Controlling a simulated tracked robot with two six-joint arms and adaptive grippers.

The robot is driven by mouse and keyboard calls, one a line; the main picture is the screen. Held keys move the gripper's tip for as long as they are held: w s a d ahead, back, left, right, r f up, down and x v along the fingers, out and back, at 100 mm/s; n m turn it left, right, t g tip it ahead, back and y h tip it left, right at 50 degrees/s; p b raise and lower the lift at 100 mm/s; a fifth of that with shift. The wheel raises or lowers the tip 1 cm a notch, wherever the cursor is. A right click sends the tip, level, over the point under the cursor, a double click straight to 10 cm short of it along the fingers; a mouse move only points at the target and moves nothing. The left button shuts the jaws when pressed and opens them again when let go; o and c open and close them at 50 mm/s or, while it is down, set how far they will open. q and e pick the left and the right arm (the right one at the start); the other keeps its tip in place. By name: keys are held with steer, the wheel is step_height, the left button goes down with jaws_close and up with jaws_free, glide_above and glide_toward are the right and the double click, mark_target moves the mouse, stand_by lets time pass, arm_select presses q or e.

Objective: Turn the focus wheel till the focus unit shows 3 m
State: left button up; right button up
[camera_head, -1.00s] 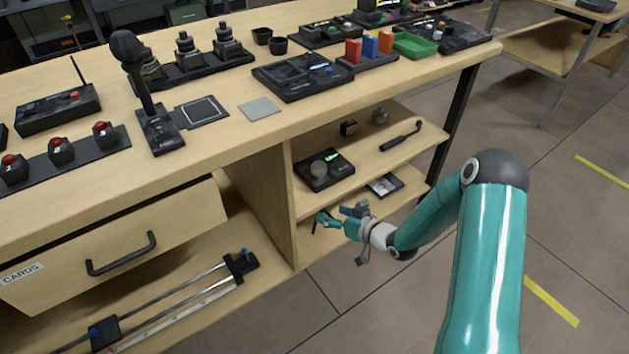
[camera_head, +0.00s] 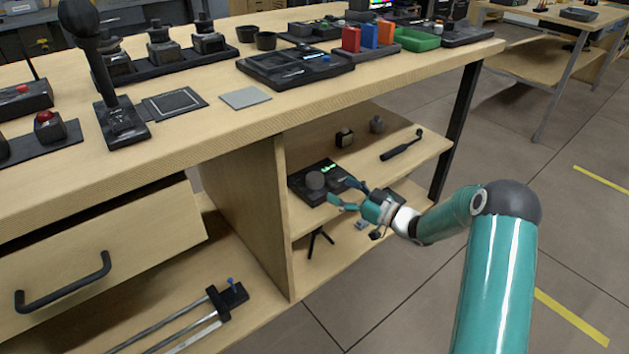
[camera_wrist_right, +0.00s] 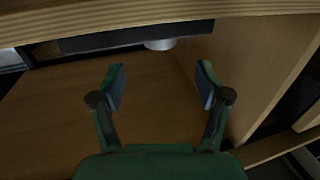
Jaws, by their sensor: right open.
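The focus unit (camera_head: 303,194) is a dark box on the upper shelf under the bench. The focus wheel (camera_head: 315,180) is a grey round knob on top of it. Small green lit characters (camera_head: 328,168) show at its back, too small to read. My right gripper (camera_head: 346,193) is open and empty, just right of the unit in the head view, with its fingers pointing left. In the right wrist view, the open fingers (camera_wrist_right: 161,85) point toward a dark slab and a partly hidden grey round part (camera_wrist_right: 160,44), which looks like the wheel. My left gripper is not in view.
The bench top (camera_head: 210,135) overhangs the shelf. A dark table leg (camera_head: 459,130) stands at the right. A small black tripod (camera_head: 318,240) is on the lower shelf. The floor at right is clear.

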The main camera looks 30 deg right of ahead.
mark_target(320, 182)
steer(key=b+x, duration=0.1)
steer(key=x, duration=0.7)
steer(key=shift+a+f+b, duration=0.1)
steer(key=shift+f+b, duration=0.05)
steer(key=shift+b, duration=0.15)
steer(key=shift+w+a, duration=0.15)
steer(key=shift+w, duration=0.55)
steer(key=shift+c, duration=0.2)
steer(key=c, duration=1.1)
steer(key=m+h+b, duration=0.2)
steer(key=h+b, duration=0.1)
steer(key=shift+a+f+t+b, duration=0.1)
steer(key=shift+t+b, duration=0.2)
steer(key=shift+b, duration=0.05)
steer(key=shift+c, duration=0.2)
steer(key=shift+r+m+h+b, duration=0.2)
steer(key=shift+m+h+b, duration=0.45)
steer(key=shift+h, duration=0.35)
